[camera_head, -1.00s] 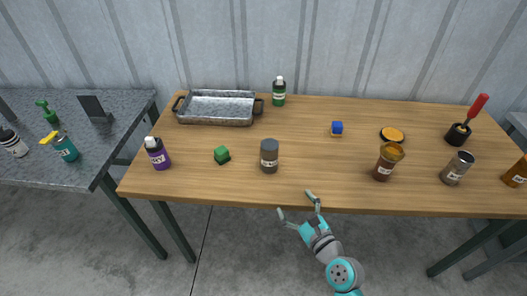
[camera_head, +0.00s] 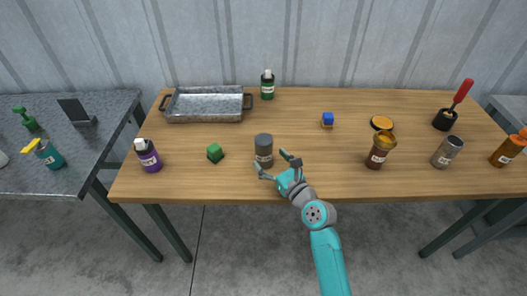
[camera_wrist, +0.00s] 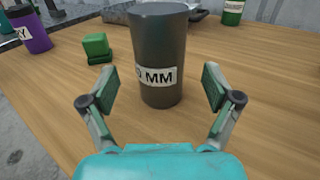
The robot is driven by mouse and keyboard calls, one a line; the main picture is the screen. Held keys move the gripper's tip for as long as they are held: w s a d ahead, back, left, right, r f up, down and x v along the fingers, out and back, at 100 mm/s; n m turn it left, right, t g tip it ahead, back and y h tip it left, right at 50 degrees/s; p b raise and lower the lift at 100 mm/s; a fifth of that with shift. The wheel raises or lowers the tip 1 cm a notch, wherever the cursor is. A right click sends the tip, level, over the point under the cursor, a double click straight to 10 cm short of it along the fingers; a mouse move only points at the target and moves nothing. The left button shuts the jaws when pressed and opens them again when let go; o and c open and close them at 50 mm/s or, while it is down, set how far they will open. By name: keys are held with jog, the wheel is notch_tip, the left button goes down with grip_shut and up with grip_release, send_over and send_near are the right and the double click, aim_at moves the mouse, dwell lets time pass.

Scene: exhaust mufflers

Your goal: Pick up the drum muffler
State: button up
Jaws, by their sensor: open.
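A dark grey upright cylinder (camera_head: 264,148) with a white label stands near the front edge of the table, left of its middle. I take it for the drum muffler. In the wrist view the cylinder (camera_wrist: 158,50) stands straight ahead, and its label shows letters ending in "MM". My gripper (camera_head: 275,164) is open, low over the table's front edge, just in front of the cylinder. In the wrist view the fingers of my gripper (camera_wrist: 159,85) are spread, one toward each side of the cylinder. I cannot tell how far they reach beside it. They hold nothing.
A green cube (camera_head: 215,153) and a purple bottle (camera_head: 148,156) stand left of the cylinder. A metal tray (camera_head: 206,118) and green bottle (camera_head: 267,86) are behind. A brown jar (camera_head: 380,150) and silver canister (camera_head: 447,153) stand right. The wooden table (camera_head: 330,180) is clear between.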

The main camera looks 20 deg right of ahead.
aim_at(269, 158)
jog(key=shift+x, duration=2)
jog(key=c, duration=1.2)
jog(key=shift+c, duration=0.3)
